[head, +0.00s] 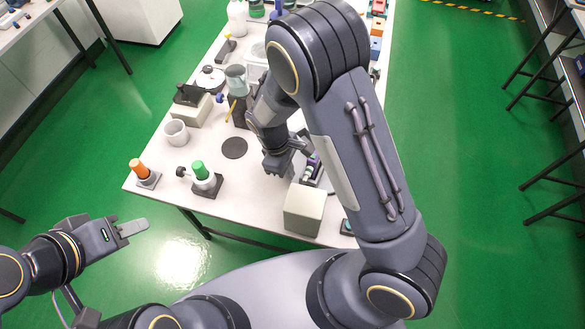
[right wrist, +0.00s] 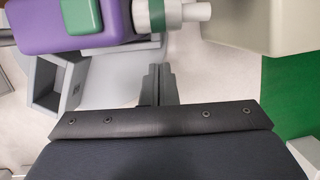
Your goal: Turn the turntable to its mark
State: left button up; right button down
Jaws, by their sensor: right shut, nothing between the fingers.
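I cannot identify the turntable or its mark with certainty. A flat dark disc (head: 233,148) lies on the white table left of my right gripper. A round white piece with a dark knob (head: 210,79) sits further back. My right gripper (head: 279,166) points down over the table, partly hidden by my own arm. In the right wrist view its fingers (right wrist: 160,83) are together and empty, beside a purple handheld tester with a green patch (right wrist: 82,14) and a white cylinder with a green band (right wrist: 157,14). My left gripper (head: 130,228) is off the table's front left, its finger gap unclear.
A beige box (head: 304,210) stands at the front right. A green-topped knob on a dark base (head: 205,178), an orange-topped piece (head: 141,170) and a grey cup (head: 176,133) stand at the left. A grey open holder (right wrist: 50,82) is near my right gripper.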

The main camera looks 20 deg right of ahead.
jog(key=shift+s+d, duration=0.3)
jog(key=shift+d, duration=0.1)
jog(key=shift+s+d+f+n+b, duration=0.15)
jog(key=shift+s+d+n+b, duration=0.2)
jog(key=shift+s+n, duration=0.25)
jog(key=shift+s+d+n, duration=0.15)
jog(key=shift+n, duration=0.15)
